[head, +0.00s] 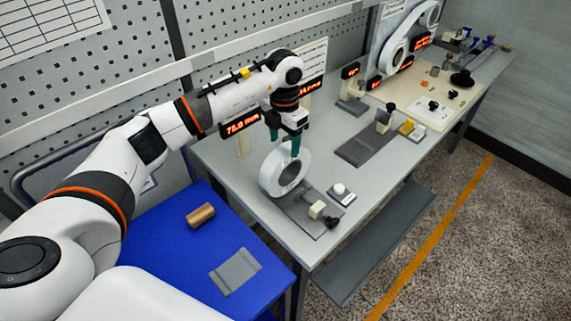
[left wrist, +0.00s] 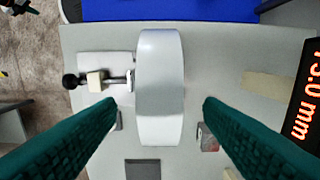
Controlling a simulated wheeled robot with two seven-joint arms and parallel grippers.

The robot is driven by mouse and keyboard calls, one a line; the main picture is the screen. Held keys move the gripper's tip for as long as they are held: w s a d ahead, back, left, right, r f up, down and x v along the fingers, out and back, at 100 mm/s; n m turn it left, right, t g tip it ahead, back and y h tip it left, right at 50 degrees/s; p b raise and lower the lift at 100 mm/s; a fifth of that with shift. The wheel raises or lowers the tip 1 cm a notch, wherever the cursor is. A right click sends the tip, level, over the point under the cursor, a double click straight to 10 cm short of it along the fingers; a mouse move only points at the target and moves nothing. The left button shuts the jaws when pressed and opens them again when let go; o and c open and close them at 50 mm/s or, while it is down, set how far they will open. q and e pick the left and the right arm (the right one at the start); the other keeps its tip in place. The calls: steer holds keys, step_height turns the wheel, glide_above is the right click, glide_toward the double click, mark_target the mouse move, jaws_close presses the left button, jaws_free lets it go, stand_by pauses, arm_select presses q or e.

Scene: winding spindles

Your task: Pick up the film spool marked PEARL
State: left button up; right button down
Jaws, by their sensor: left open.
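A white film spool (head: 270,180) stands on edge on the grey bench, at the end near the blue cart. Any marking on it is too small to read. My left gripper (head: 286,143) is above the spool with its green fingers pointing down. In the left wrist view the spool (left wrist: 160,90) appears between the open fingers (left wrist: 160,108), with a gap on each side. My right gripper is not in view.
A clamp with a dark knob (head: 328,218) is beside the spool, and a small white button box (head: 341,194) stands nearby. A blue cart (head: 165,255) holds a copper-coloured roll (head: 201,215).

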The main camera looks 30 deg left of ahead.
mark_target(286, 148)
arm_select(q)
steer(key=shift+w+f, duration=0.1)
steer(key=shift+f, duration=0.3)
step_height(286, 148, down, 4)
steer(key=p, duration=0.2)
steer(key=shift+d+f+p, duration=0.1)
steer(key=shift+p, duration=0.25)
steer(key=shift+f, duration=0.4)
steer(key=shift+w+f, duration=0.1)
steer(key=shift+f, duration=0.15)
jaws_close()
steer(key=shift+r, duration=0.1)
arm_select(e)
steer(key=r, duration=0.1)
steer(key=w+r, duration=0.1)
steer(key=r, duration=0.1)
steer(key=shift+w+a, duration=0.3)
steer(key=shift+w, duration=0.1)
